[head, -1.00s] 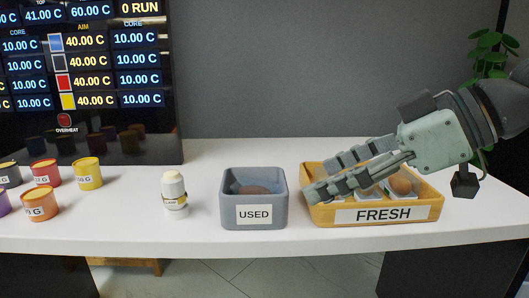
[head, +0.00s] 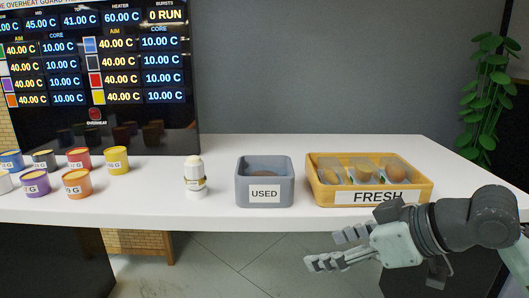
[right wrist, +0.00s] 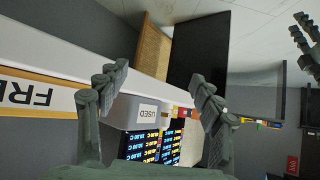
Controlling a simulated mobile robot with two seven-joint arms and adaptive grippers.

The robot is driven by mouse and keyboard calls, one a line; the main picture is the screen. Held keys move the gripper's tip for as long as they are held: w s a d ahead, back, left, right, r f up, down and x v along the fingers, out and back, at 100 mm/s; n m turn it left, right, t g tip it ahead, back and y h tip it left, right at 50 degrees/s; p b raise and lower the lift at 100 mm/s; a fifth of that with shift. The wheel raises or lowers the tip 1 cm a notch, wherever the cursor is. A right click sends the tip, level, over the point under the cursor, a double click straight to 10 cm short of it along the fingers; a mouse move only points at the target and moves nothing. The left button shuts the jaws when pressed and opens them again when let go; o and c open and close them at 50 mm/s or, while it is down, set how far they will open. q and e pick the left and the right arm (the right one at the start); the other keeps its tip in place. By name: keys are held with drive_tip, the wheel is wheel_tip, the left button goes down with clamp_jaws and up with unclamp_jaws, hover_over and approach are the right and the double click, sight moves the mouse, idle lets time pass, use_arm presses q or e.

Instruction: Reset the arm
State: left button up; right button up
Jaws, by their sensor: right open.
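My right gripper (head: 320,250) is open and empty, in front of and below the counter's front edge, under the yellow FRESH crate. In the right wrist view its two fingers (right wrist: 158,72) stand wide apart with nothing between them. Part of what looks like my left gripper (right wrist: 304,45) shows at the upper right of that view; its jaw state is unclear. The left gripper is not in the head view.
On the white counter (head: 225,213) stand the FRESH crate (head: 412,188) with brown rounded items in holders, the grey USED bin (head: 265,175) with something brown inside, a white bottle (head: 195,177) and several coloured cups (head: 77,184). A screen (head: 95,75) stands behind.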

drive_tip(key=s+d+f+m+h, duration=0.2)
drive_tip(key=s+d+f+h, duration=0.1)
drive_tip(key=f, duration=0.6)
drive_tip(key=s+d+f+m+h, duration=0.2)
drive_tip(key=s+d+f+m, duration=0.15)
drive_tip(key=f, duration=0.65)
drive_tip(key=s+d+f+m+g+h, duration=0.1)
drive_tip(key=s+d+f+g+h, duration=0.1)
drive_tip(key=s+d+f, duration=0.4)
drive_tip(key=s+d+f+m+g+h, duration=0.1)
drive_tip(key=s+d+f+h, duration=0.2)
drive_tip(key=s, duration=0.5)
use_arm(q)
drive_tip(key=s+d+p+x, duration=0.1)
drive_tip(key=p+x, duration=0.3)
drive_tip(key=x, duration=0.6)
drive_tip(key=shift+d+f+g+h, duration=0.3)
drive_tip(key=shift+d, duration=0.25)
use_arm(e)
drive_tip(key=w+f+g+y, duration=0.1)
drive_tip(key=w+f, duration=0.2)
drive_tip(key=f, duration=0.6)
drive_tip(key=shift+f, duration=0.3)
use_arm(q)
drive_tip(key=shift+s, duration=0.1)
use_arm(e)
drive_tip(key=shift+c, duration=0.6)
